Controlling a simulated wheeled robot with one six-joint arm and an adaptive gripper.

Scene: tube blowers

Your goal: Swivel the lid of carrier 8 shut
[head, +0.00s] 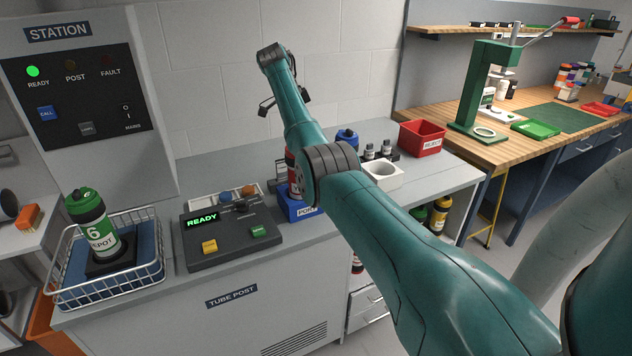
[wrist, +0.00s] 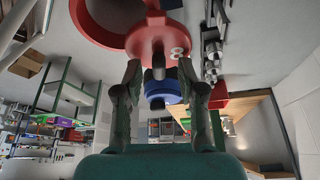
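A red carrier (head: 292,172) stands upright in a blue holder (head: 297,208) on the counter, mostly hidden behind my arm; its number is not readable. In the wrist view, a red ring-like rim (wrist: 84,28) shows at the top, with a round red lid (wrist: 143,42) beside it, overlapping the ring's edge. In the head view my gripper (head: 284,102) is above the counter behind the arm.
A blue-lidded carrier (head: 347,138), a white round-holed block (head: 384,172) and a red bin (head: 422,138) stand right of the holder.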

